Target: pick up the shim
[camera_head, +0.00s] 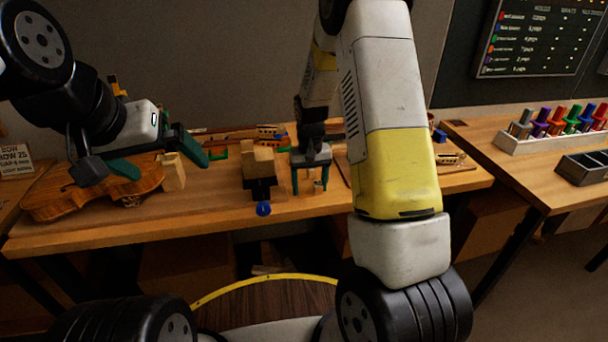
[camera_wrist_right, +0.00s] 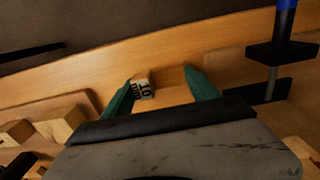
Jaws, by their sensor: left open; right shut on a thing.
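The shim (camera_wrist_right: 166,88) is a pale wooden block with a printed face that seems to read "10". In the right wrist view it sits between the green fingers of my right gripper (camera_wrist_right: 160,92). In the head view my right gripper (camera_head: 310,182) points down over the bench, right of the vise, and its fingers partly hide the shim. My right gripper is shut on the shim; I cannot tell whether it still touches the bench. My left gripper (camera_head: 170,168) is open above the violin (camera_head: 95,194), with a pale wooden block (camera_head: 174,174) near its fingertips.
A dark vise (camera_head: 260,188) with a blue-ended handle (camera_head: 263,208) holds a wooden block (camera_head: 258,160) between the grippers. Wooden blocks (camera_wrist_right: 60,125) lie left in the wrist view. A side table (camera_head: 500,150) carries colored-top tubes and a dark tray (camera_head: 584,167).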

